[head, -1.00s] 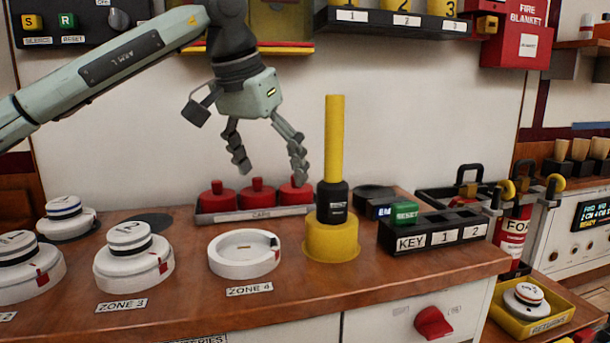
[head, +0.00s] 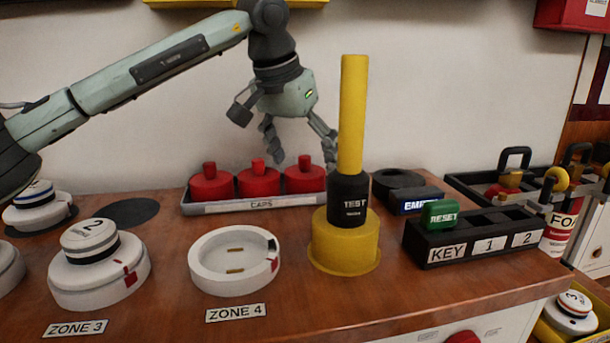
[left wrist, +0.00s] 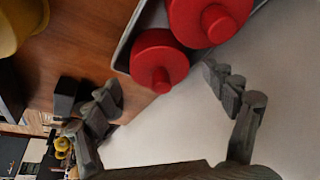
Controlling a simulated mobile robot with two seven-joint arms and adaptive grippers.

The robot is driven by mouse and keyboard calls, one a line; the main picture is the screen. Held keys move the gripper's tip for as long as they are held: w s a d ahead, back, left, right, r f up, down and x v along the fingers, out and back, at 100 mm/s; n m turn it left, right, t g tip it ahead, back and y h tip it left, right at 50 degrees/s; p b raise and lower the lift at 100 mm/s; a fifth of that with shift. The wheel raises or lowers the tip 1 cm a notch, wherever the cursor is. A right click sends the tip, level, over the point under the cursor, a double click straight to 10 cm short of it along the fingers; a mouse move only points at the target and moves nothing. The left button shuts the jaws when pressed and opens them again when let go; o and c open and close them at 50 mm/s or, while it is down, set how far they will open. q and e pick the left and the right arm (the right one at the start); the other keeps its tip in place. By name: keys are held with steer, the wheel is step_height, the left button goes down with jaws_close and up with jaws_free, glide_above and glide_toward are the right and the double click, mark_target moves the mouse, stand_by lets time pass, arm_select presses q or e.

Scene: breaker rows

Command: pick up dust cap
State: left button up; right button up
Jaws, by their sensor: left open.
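Three red dust caps with knobs stand in a row in a grey tray labelled CAPS (head: 262,203) at the back of the wooden counter: a left one (head: 212,186), a middle one (head: 258,181) and a right one (head: 305,176). My left gripper (head: 303,158) is open and empty, fingers pointing down, just above or behind the right cap. In the left wrist view, a nearer cap (left wrist: 158,62) lies partly between the spread fingers (left wrist: 167,90), and a second cap (left wrist: 208,18) is beyond it. My right gripper is out of view.
A yellow test tool (head: 346,240) stands upright close to the right of the tray. An empty white ring base (head: 235,262) labelled ZONE 4 is in front. A key rack (head: 470,240) with a green reset key stands to the right. The wall is close behind.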

arm_select(q)
steer(key=shift+x, duration=0.75)
steer(key=c, duration=1)
steer(key=shift+o, duration=0.2)
